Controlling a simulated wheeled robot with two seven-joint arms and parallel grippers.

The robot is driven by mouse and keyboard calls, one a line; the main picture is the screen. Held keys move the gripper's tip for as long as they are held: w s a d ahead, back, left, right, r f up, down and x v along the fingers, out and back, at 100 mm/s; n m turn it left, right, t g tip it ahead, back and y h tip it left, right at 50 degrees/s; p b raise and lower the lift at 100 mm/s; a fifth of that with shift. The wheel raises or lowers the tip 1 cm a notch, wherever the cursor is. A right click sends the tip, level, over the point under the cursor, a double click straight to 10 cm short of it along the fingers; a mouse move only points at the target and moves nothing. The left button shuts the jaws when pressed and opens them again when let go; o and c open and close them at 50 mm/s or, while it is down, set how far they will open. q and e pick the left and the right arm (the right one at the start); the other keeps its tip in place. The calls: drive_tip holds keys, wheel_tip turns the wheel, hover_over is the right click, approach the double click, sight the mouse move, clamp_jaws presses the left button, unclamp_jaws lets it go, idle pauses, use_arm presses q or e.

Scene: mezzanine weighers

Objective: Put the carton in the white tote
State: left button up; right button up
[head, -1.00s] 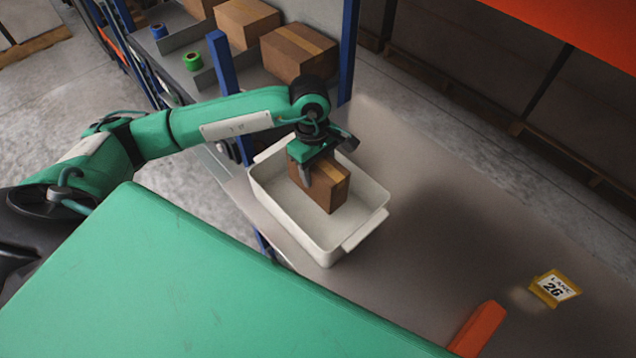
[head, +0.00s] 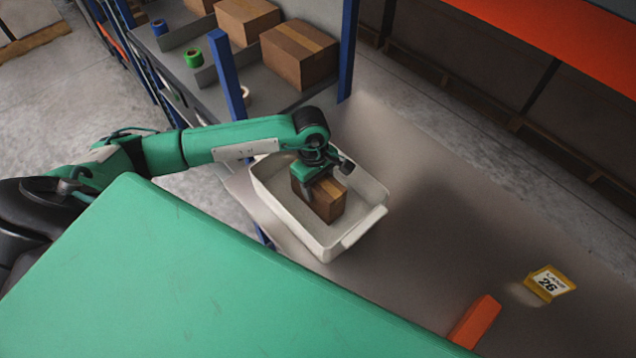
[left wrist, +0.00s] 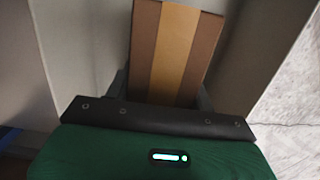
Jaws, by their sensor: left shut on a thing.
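The brown carton (head: 328,199) with a tan tape strip is inside the white tote (head: 345,240), within its walls. My left gripper (head: 318,185) is shut on the carton from above. In the left wrist view the carton (left wrist: 174,50) sits between the gripper's fingers (left wrist: 163,92), with pale tote walls (left wrist: 80,50) on both sides. I cannot tell whether the carton's underside touches the tote floor. My right gripper is not in view.
The tote stands on a grey table (head: 440,230). An orange block (head: 474,322) and a yellow lane 26 sign (head: 549,284) are to the right. Blue shelving (head: 226,80) behind holds larger cartons (head: 299,54) and tape rolls (head: 193,58).

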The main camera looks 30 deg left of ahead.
use_arm(q)
drive_tip(key=o, duration=1.3)
drive_tip(key=shift+c, duration=0.2)
drive_tip(key=shift+r, duration=0.4)
drive_tip(key=r+b, duration=0.1)
drive_tip(key=r, duration=0.2)
drive_tip(key=a+r+b, duration=0.1)
drive_tip(key=r, duration=0.3)
drive_tip(key=r+b, duration=0.1)
drive_tip(key=r, duration=0.2)
drive_tip(key=shift+w+a+r, duration=0.15)
drive_tip(key=shift+w+r, duration=0.1)
drive_tip(key=shift+r, duration=0.45)
